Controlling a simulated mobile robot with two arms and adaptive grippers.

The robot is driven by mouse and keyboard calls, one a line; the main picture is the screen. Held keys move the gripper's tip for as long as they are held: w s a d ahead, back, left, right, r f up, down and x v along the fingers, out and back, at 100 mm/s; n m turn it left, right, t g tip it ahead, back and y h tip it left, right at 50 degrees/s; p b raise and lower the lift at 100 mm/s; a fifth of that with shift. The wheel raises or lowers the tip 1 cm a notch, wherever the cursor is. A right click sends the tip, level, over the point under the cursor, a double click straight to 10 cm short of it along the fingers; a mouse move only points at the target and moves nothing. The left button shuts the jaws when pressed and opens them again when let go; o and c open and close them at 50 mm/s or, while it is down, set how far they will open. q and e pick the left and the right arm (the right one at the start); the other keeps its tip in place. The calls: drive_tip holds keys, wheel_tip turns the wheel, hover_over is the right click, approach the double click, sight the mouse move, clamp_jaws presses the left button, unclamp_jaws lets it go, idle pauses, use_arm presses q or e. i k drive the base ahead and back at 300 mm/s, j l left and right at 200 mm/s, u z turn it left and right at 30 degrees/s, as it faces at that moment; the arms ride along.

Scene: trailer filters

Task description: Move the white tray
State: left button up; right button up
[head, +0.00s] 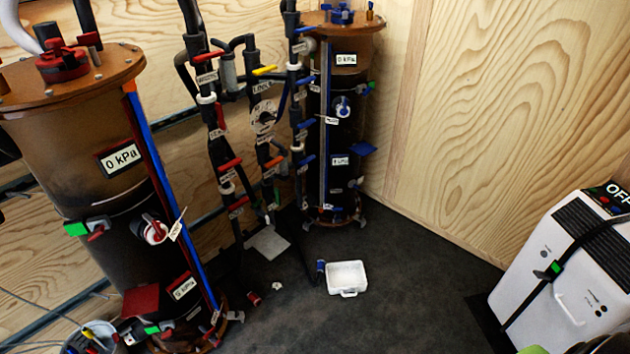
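The white tray (347,290) lies on the dark floor near the middle bottom of the head view. It is shallow and roughly rectangular, with a small handle-like part on its near edge. Its open side faces up and its inside looks white, with no clear contents. A small blue and dark fitting (320,270) is close to its left side; I cannot tell whether they touch. Neither of my grippers can be made out in this view, and nothing is seen holding the tray.
A large filter column (90,190) stands at left, another (340,130) at the back. Pipes with coloured valves (235,160) run between them. A white machine (570,265) stands at right. A flat grey plate (267,243) lies behind left of the tray. Floor (420,270) right of the tray is clear.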

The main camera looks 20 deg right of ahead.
sight(343, 278)
drive_tip(key=z, duration=1.05)
drive_tip(key=i+l, duration=0.1)
drive_tip(key=i, duration=0.3)
drive_tip(key=i+l, duration=0.15)
drive_tip(key=i, duration=0.2)
drive_tip(key=j+u, duration=0.05)
